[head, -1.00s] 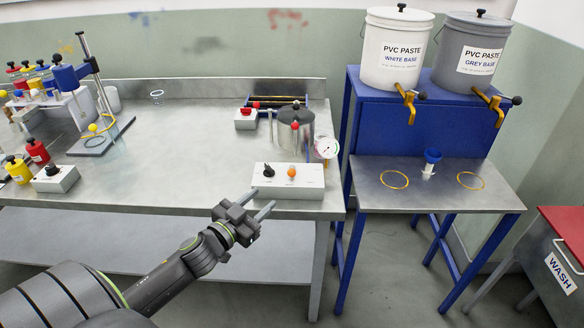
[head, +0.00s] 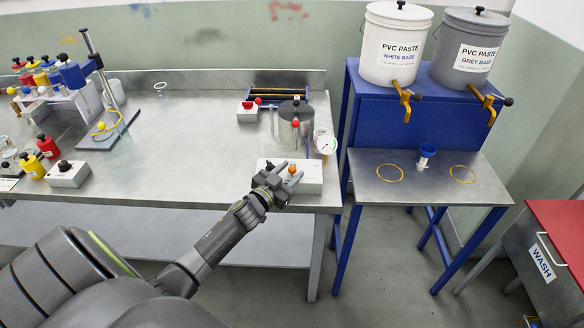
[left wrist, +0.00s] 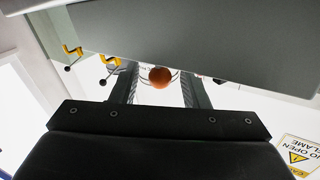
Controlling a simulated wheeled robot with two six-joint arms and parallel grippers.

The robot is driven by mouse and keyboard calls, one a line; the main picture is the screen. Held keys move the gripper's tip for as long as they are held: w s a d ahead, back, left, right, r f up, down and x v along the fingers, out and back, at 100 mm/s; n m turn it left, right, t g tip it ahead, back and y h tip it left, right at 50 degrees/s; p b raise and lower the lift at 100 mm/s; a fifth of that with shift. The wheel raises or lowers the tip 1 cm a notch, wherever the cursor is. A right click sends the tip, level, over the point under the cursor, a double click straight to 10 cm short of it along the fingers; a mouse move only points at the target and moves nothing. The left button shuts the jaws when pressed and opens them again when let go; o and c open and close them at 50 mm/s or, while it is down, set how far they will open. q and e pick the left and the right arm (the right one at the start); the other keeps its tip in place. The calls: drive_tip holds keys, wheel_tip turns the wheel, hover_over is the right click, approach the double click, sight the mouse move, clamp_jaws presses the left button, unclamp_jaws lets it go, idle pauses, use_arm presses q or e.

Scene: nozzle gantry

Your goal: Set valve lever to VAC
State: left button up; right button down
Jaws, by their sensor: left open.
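A white control box (head: 312,182) sits at the front right of the steel bench. An orange ball knob (head: 292,169), which looks like the valve lever's end, stands on it. My left gripper (head: 289,171) is open at the box, its two fingertips pointing to the back right around the ball's place in the picture. In the left wrist view the orange ball (left wrist: 160,77) shows between the two open fingers (left wrist: 158,88). I cannot tell contact. The gripper hides much of the box and its black knob, and no VAC marking is readable. My right gripper is not in view.
Behind the box stand a grey pot (head: 295,115), a round gauge (head: 326,144) and a box with a red knob (head: 248,111). A white box with a black knob (head: 68,174) sits at left. The bench middle is clear.

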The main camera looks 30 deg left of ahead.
sight(304, 168)
use_arm(q)
drive_tip(key=shift+w, duration=0.65)
drive_tip(key=shift+c, duration=0.4)
clamp_jaws()
drive_tip(key=n+y+b, duration=0.1)
drive_tip(key=b, duration=0.2)
drive_tip(key=n+y+b, duration=0.1)
drive_tip(key=y+b, duration=0.1)
drive_tip(key=b, duration=0.2)
drive_tip(key=w+d+y+b, duration=0.1)
drive_tip(key=b, duration=0.2)
drive_tip(key=shift+d+f+n, duration=0.1)
drive_tip(key=shift+f+n, duration=0.2)
drive_tip(key=shift+n, duration=0.1)
drive_tip(key=n+g+y+b, duration=0.1)
drive_tip(key=y+b, duration=0.1)
drive_tip(key=w+n+g+y+b, duration=0.1)
drive_tip(key=y+b, duration=0.1)
drive_tip(key=b, duration=0.1)
drive_tip(key=d+n+y+b, duration=0.1)
drive_tip(key=n+y+b, duration=0.1)
drive_tip(key=shift+w+g, duration=0.2)
drive_tip(key=shift+g, duration=0.2)
drive_tip(key=shift+w+r+n+g+y+b, duration=0.15)
drive_tip(key=shift+n+g+y+b, duration=0.4)
drive_tip(key=shift+y+b, duration=0.25)
drive_tip(key=shift+w+r+n+g+y+b, duration=0.15)
drive_tip(key=shift+n+g+y+b, duration=0.4)
drive_tip(key=shift+b, duration=0.3)
